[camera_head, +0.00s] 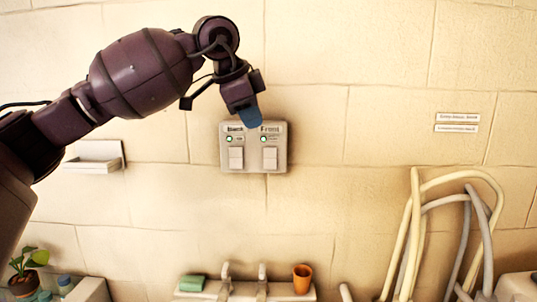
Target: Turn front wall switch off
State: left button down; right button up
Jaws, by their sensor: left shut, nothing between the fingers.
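A pale switch plate (226,158) is fixed to the tiled wall. It has two light rocker switches. The right rocker (269,158) sits under a label that seems to read "Front", with a small pale indicator beneath that label. The left rocker (236,158) has a blurred label and a small green light. My left gripper (252,117) is shut and empty, with its blue fingertips at the top edge of the plate, above the two rockers. I cannot tell whether they touch the plate. My right gripper is not in view.
A small white shelf (95,160) is on the wall at left. Below are taps (226,280), a green block (191,283) and an orange cup (302,278) on a ledge. Looped hoses (416,230) hang at right. The wall around the plate is clear.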

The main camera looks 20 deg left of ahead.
pick_arm(q)
jog(key=p, duration=0.2)
send_near(274, 167)
notch_tip(274, 167, down, 3)
jog(key=s+d, duration=0.1)
jog(key=d, duration=0.1)
jog(key=w, duration=0.1)
jog(key=w+f+p, duration=0.1)
jog(key=shift+w+f, duration=0.3)
jog(key=shift+w+a+f+p, duration=0.15)
jog(key=shift+w+p, duration=0.15)
jog(key=shift+p, duration=0.05)
jog(key=shift+w+f, duration=0.2)
jog(key=shift+w, duration=0.05)
jog(key=shift+a, duration=0.1)
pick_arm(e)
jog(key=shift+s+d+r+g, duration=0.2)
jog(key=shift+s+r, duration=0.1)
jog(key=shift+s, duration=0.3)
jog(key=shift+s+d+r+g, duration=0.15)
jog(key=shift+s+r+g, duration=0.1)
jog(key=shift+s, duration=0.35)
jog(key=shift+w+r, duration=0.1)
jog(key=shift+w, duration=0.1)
